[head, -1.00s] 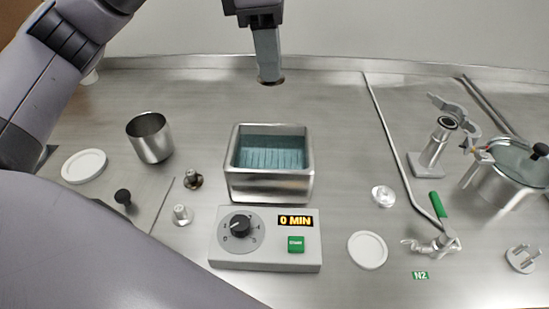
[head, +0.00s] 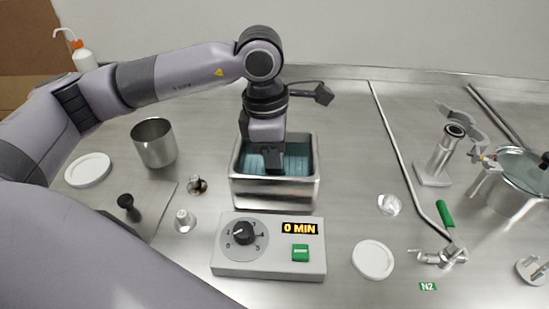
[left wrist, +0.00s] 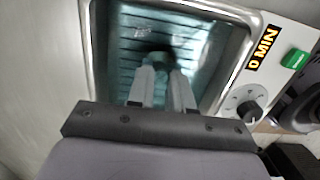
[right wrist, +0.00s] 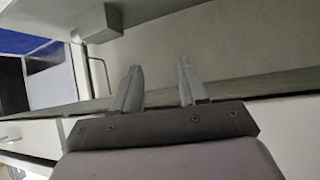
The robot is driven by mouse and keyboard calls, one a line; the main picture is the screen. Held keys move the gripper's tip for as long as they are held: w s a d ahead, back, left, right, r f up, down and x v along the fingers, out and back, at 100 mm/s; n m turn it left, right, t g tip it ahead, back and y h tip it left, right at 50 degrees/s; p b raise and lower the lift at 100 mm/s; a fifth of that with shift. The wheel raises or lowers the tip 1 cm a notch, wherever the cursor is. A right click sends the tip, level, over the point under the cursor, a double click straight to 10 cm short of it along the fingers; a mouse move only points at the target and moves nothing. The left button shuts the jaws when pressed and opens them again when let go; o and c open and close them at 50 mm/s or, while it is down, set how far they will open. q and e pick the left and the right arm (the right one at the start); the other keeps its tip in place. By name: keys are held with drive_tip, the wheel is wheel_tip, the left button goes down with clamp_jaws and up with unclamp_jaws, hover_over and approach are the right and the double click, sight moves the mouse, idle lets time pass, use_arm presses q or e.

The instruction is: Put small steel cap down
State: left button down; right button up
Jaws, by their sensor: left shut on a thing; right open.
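My left gripper (head: 272,165) points down inside the open steel bath (head: 275,190), with teal water and a slatted bottom. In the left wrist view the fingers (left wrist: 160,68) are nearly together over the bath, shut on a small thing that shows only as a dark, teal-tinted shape. I take it to be the small steel cap; its outline is unclear, and the head view hides it behind the gripper and bath wall. My right gripper (right wrist: 158,85) is open and empty in the right wrist view, away from the bath.
A control box (head: 268,262) reading 0 MIN stands before the bath. To the left are a steel beaker (head: 154,145), a white lid (head: 88,170) and small metal fittings (head: 185,221). To the right are a white disc (head: 373,260), a green-handled valve (head: 445,214) and a lidded pot (head: 510,195).

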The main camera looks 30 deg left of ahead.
use_arm(q)
drive_tip(key=shift+f, duration=0.25)
drive_tip(key=shift+f, duration=0.1)
drive_tip(key=shift+f+b, duration=0.2)
drive_tip(key=shift+b, duration=0.1)
drive_tip(key=c, duration=1)
unclamp_jaws()
drive_tip(key=shift+r, duration=0.15)
drive_tip(key=shift+c, duration=0.2)
drive_tip(key=shift+r, duration=0.1)
drive_tip(key=shift+r+p, duration=0.2)
drive_tip(key=shift+p, duration=0.3)
wheel_tip(320, 180, up, 12)
drive_tip(key=a, duration=0.1)
drive_tip(key=shift+s+f, duration=0.15)
drive_tip(key=shift+s, duration=0.1)
